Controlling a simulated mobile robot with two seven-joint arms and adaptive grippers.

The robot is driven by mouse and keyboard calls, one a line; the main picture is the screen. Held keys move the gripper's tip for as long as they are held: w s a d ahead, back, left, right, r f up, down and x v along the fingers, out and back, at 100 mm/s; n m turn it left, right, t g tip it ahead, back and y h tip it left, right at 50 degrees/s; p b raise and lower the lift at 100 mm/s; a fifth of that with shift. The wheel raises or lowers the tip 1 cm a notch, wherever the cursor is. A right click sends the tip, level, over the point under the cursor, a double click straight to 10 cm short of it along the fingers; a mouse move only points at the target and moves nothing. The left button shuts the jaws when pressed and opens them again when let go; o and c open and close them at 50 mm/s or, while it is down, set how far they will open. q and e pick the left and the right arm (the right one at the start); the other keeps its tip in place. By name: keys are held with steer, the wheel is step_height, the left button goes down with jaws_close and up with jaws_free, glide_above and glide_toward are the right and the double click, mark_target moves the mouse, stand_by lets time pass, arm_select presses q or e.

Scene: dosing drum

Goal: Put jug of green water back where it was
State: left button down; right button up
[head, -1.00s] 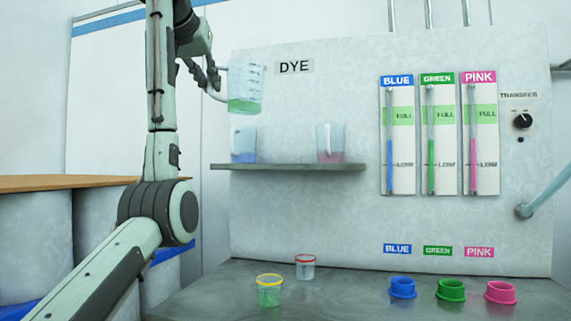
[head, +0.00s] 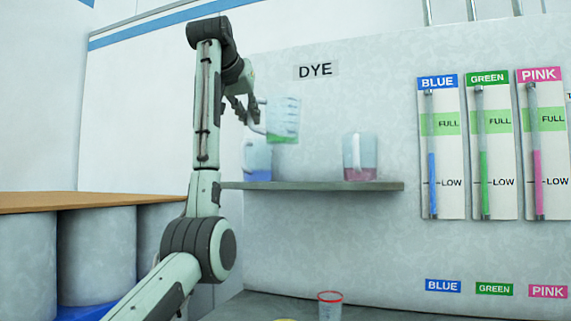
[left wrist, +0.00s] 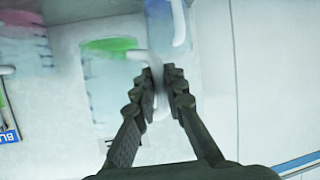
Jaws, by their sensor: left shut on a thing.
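My left gripper (head: 247,112) is shut on the handle of the jug of green water (head: 284,120). The jug is clear with shallow green liquid and is held in the air above the shelf (head: 330,186), roughly upright. In the picture its lower edge overlaps the upper right of the blue jug (head: 257,160). The pink jug (head: 361,158) stands farther right on the shelf. In the left wrist view the gripper (left wrist: 160,88) closes around the pale handle, and the green jug (left wrist: 103,85) shows beyond. My right gripper is out of view.
Bare shelf lies between the blue and pink jugs. The wall panel behind carries the DYE label (head: 316,70) and level gauges (head: 440,150). A red-rimmed cup (head: 330,304) stands on the counter below. White drums (head: 97,255) are at the left.

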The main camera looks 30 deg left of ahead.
mark_target(276, 142)
arm_select(q)
steer(key=w+f, duration=0.1)
steer(key=w, duration=0.1)
steer(key=w+d+f, duration=0.1)
steer(key=w+f, duration=0.1)
steer(key=w, duration=0.1)
steer(key=w+d+f, duration=0.1)
steer(key=w+f, duration=0.1)
steer(key=w, duration=0.1)
steer(key=shift+p, duration=0.4)
steer(key=shift+f, duration=0.35)
step_height(276, 142, down, 2)
steer(key=shift+f, duration=0.65)
steer(key=shift+r, duration=0.1)
steer(key=shift+f+b, duration=0.2)
steer(key=shift+b, duration=0.15)
steer(key=c, duration=1.6)
jaws_free()
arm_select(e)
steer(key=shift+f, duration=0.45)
arm_select(q)
steer(key=shift+r, duration=0.15)
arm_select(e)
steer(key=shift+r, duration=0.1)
